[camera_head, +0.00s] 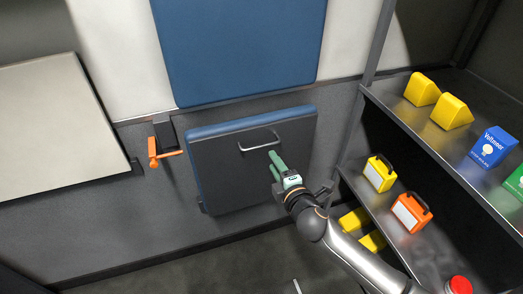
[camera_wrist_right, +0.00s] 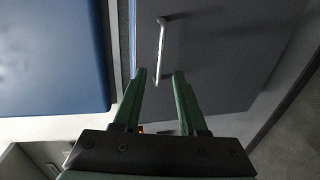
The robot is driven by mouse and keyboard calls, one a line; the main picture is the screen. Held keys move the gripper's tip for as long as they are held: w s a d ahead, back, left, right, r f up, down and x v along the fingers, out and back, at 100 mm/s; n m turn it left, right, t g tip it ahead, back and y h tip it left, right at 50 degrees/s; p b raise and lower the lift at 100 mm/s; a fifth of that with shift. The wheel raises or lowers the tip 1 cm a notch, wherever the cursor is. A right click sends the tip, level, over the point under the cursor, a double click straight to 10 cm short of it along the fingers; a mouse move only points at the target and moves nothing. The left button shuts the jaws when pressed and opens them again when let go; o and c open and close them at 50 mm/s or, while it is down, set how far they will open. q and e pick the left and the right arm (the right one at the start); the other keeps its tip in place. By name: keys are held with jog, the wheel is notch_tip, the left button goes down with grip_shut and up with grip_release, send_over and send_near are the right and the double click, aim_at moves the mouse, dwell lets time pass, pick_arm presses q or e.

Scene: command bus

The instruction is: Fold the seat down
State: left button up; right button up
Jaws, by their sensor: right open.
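The seat (camera_head: 230,165) is folded up against the wall, its grey underside facing out and its blue cushion edge showing along the top. A metal bar handle (camera_head: 259,141) is fixed near the top of its underside. The handle also shows in the right wrist view (camera_wrist_right: 161,50), ahead of the fingertips. My right gripper (camera_head: 273,163) is just below and right of the handle, with its green fingers apart. My left gripper is not in view.
A blue backrest (camera_head: 240,50) is on the wall above the seat. An orange lever (camera_head: 160,152) sticks out left of the seat, beside a pale panel (camera_head: 60,125). Shelves (camera_head: 400,110) with yellow, blue and orange items stand at the right.

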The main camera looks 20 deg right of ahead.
jog(key=b, duration=0.1)
send_over(264, 149)
jog(key=s+a, duration=0.2)
jog(key=s, duration=0.3)
jog(key=shift+w+d+f, duration=0.1)
jog(key=shift+d+f, duration=0.1)
jog(key=shift+f, duration=0.75)
grip_shut()
